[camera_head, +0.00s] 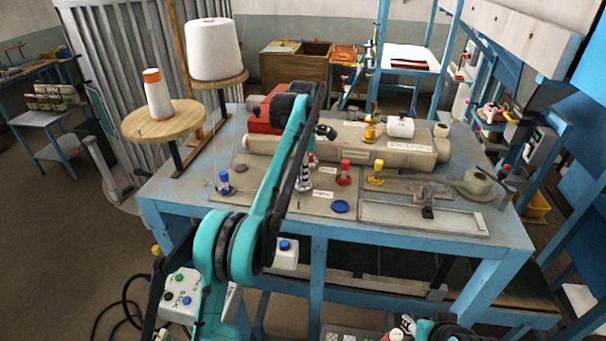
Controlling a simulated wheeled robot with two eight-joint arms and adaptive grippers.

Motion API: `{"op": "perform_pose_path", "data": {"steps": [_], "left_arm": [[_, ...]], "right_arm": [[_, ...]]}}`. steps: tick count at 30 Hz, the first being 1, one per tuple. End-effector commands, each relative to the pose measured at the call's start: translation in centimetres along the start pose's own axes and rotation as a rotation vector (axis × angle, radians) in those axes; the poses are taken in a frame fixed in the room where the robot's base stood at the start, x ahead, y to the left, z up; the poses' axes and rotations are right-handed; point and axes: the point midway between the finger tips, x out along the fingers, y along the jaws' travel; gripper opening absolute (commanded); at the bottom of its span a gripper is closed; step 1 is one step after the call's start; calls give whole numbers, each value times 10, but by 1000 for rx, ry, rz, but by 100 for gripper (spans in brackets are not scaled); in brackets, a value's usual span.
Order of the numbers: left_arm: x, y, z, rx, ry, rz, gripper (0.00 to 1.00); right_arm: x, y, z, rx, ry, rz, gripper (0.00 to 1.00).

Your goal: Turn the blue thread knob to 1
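The blue thread knob (224,182) stands upright at the left of the machine's flat front plate, on the blue-framed table. Its setting marks are too small to read. My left arm reaches up across the middle of the view. The dark end that seems to be my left gripper (326,131) is small and partly behind the arm, to the right of and farther back than the blue knob. It is apart from the knob, and its fingers cannot be made out. Part of my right arm shows at the bottom edge; its gripper is not in view.
A red knob (344,172) and a yellow knob (377,172) stand farther right on the plate. A flat blue disc (341,206) lies near its front. Large white thread cones (214,50) stand at the left back. Bare plate lies around the blue knob.

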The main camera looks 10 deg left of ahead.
Motion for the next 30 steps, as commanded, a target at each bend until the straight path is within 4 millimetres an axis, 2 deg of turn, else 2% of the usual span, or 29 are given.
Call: {"op": "perform_pose_path", "data": {"steps": [8,14,30], "left_arm": [[0,0,0,22,0,-1,0],[-1,0,0,106,0,-1,0],[-1,0,0,583,0,-1,0]], "right_arm": [[-1,0,-1,0,0,0,40],[-4,0,-3,0,0,0,40],[-14,0,-10,0,0,0,40]]}}
